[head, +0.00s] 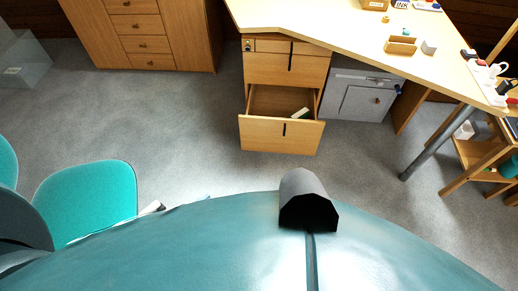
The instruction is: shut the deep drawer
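The deep drawer (281,137) is the lowest drawer of the wooden pedestal under the desk in the head view. It stands pulled out, with its front panel well forward of the cabinet and a dark vertical handle on it. A pale block-like object (300,113) lies inside at the right. The upper drawers (286,67) of the pedestal look shut. Neither of my grippers shows in the head view, and nothing touches the drawer front.
A grey cabinet (358,96) stands right of the pedestal under the desk (330,30). A metal desk leg (434,143) and wooden shelf (481,160) are farther right. A teal chair (87,201) is at lower left. Grey carpet (190,120) lies clear left of the drawer.

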